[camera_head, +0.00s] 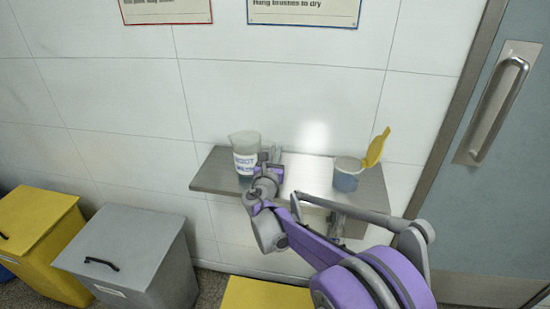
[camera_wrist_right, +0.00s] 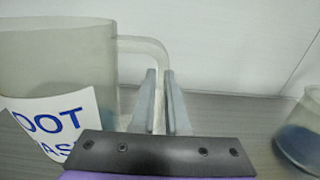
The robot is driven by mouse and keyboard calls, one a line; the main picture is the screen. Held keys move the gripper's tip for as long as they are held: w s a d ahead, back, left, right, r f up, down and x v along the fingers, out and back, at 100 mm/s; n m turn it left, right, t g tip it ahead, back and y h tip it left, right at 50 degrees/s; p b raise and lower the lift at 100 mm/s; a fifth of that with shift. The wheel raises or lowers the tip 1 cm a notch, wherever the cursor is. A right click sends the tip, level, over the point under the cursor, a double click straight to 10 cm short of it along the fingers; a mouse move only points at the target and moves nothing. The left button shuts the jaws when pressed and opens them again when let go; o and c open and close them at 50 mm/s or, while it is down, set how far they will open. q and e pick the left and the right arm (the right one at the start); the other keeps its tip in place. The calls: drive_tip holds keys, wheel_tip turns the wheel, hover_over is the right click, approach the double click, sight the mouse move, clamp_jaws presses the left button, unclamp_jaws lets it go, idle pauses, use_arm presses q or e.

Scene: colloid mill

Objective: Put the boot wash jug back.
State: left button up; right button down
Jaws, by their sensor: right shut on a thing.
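The boot wash jug (camera_head: 246,152) is a frosted, see-through jug with a white label in blue letters. It stands upright at the left part of a wall shelf (camera_head: 215,178), and looks to be resting on it. My right gripper (camera_head: 272,160) is at the jug's right side, shut on its handle. In the right wrist view the jug (camera_wrist_right: 60,65) fills the left, and its handle comes down between the two fingers of my right gripper (camera_wrist_right: 160,100). My left gripper is not in view.
Grey (camera_head: 130,250) and yellow (camera_head: 35,230) lidded bins stand on the floor at left. A blue-grey door (camera_head: 500,200) with a handle is at right.

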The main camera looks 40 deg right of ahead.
drive_tip(key=shift+f, duration=0.7)
drive_tip(key=shift+f, duration=0.1)
drive_tip(key=c, duration=0.9)
unclamp_jaws()
